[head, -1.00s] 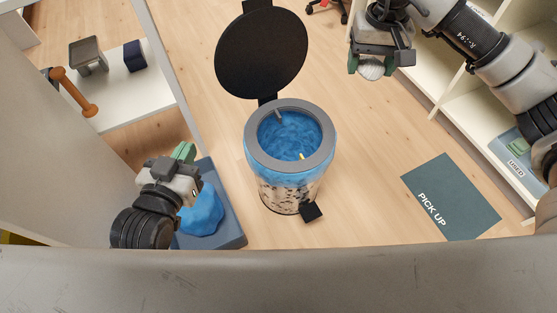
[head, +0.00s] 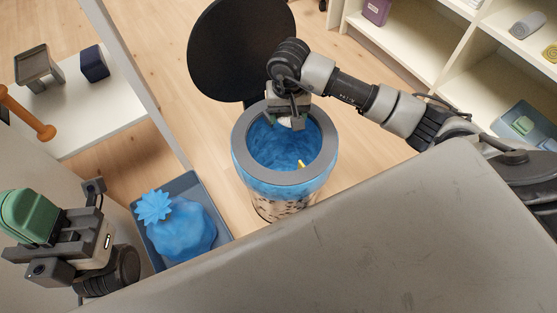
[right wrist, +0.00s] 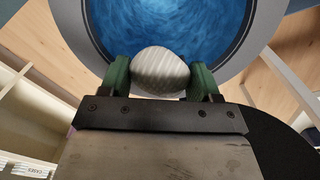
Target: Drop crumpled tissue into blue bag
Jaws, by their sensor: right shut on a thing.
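The blue bag (head: 270,155) lines an open round bin with a grey rim; it also fills the top of the right wrist view (right wrist: 165,20). My right gripper (head: 287,121) is over the far part of the bin opening. In the right wrist view its green fingers (right wrist: 160,78) are shut on the crumpled tissue (right wrist: 160,66), a whitish ribbed lump, with the blue bag beyond it. My left gripper (head: 32,215) is at the lower left, away from the bin; whether its green fingers are apart cannot be told.
The bin's black lid (head: 240,50) stands open behind it. A grey-blue tray (head: 222,228) holding a tied blue bag (head: 180,232) is on the floor left of the bin. Shelves (head: 410,45) are at the right, and a white low shelf (head: 85,110) at the left.

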